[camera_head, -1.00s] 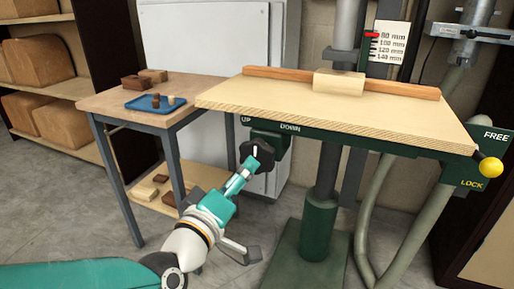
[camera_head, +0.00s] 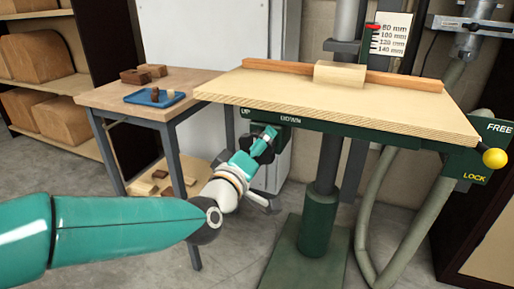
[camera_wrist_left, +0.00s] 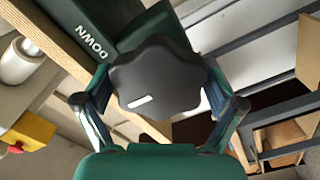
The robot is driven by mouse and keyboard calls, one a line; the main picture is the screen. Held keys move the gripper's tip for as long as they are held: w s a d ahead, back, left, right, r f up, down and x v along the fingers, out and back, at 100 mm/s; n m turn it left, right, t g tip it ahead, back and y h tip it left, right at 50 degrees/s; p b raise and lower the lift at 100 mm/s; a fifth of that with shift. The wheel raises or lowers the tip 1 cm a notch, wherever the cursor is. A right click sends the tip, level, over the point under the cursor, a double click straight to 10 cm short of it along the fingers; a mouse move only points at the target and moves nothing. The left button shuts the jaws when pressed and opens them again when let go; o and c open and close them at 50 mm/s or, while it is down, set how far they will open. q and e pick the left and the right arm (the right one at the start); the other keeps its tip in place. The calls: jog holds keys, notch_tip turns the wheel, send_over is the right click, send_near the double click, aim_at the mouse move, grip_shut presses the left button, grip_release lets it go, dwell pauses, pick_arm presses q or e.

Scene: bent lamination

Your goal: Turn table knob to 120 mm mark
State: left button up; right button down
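The black lobed knob (camera_wrist_left: 158,78) with a white mark sits under the table's front edge, beside the word DOWN; in the head view my gripper partly covers it (camera_head: 268,150). My left gripper (camera_head: 262,142) is at the knob, its fingers spread on either side of it in the left wrist view (camera_wrist_left: 160,92). I see no clear squeeze on it. The wooden-topped table (camera_head: 330,108) is on a green column. The red pointer (camera_head: 373,27) stands at about the 80 mm line of the scale (camera_head: 393,40). My right gripper is out of view.
A yellow-ended lever (camera_head: 494,158) is at the table's right, by the FREE/LOCK plate. A wooden block (camera_head: 340,73) and a strip lie on the table. A side table (camera_head: 105,97) with a blue tray (camera_head: 150,98) stands left. A hose hangs at the right.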

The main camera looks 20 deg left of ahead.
pick_arm(q)
jog(key=c, duration=0.6)
jog(key=shift+m, duration=0.3)
